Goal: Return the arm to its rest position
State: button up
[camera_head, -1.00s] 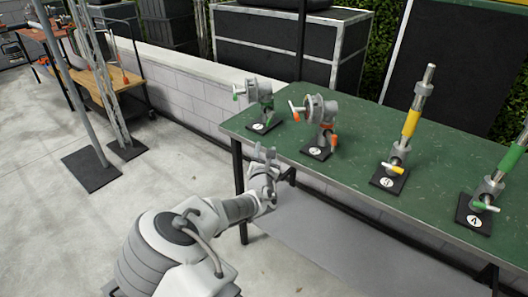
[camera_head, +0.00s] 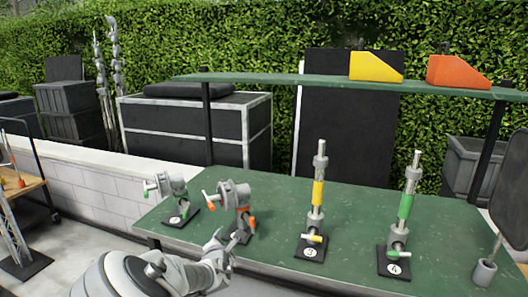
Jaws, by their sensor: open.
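My gripper (camera_head: 222,244) is at the front left edge of the green table (camera_head: 280,185). Its jaws point up, are open and hold nothing. My arm (camera_head: 125,275) reaches in from the bottom left and is partly cut off by the frame. The gripper overlaps the base of the clamp with orange handles (camera_head: 238,196) in the picture; I cannot tell whether they touch. The clamp with green handles (camera_head: 170,190) stands to the left of it.
A post with a yellow band (camera_head: 318,195) and one with a green band (camera_head: 405,207) stand on the table's right half. A shelf (camera_head: 290,82) above carries a yellow wedge (camera_head: 375,67) and an orange wedge (camera_head: 457,72). Black cases (camera_head: 195,130) stand behind.

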jog(key=s+d+r+m+g+p, duration=0.1)
jog(key=s+d+r+m+g, duration=0.2)
jog(key=s+d+r+m, duration=0.35)
jog(key=s+d+r+m+g+p, duration=0.25)
jog(key=s+d+r+m, duration=0.2)
jog(key=d+m, duration=0.4)
jog(key=s+d+r+m+g, duration=0.1)
jog(key=s+d+r+m, duration=0.3)
jog(key=s, duration=0.5)
jog(key=s+d+r+m+p, duration=0.1)
jog(key=s+d+r+m, duration=0.2)
jog(key=s, duration=0.5)
jog(key=s+d+r+m+g+p, duration=0.1)
jog(key=s+d+r+m, duration=0.3)
jog(key=s, duration=0.5)
notch_tip(320, 180, up, 2)
jog(key=shift+s+d+r+m+g+h, duration=0.1)
jog(key=shift+s+d+m+g+h, duration=0.25)
jog(key=shift+m+h, duration=0.05)
jog(key=shift+d, duration=0.1)
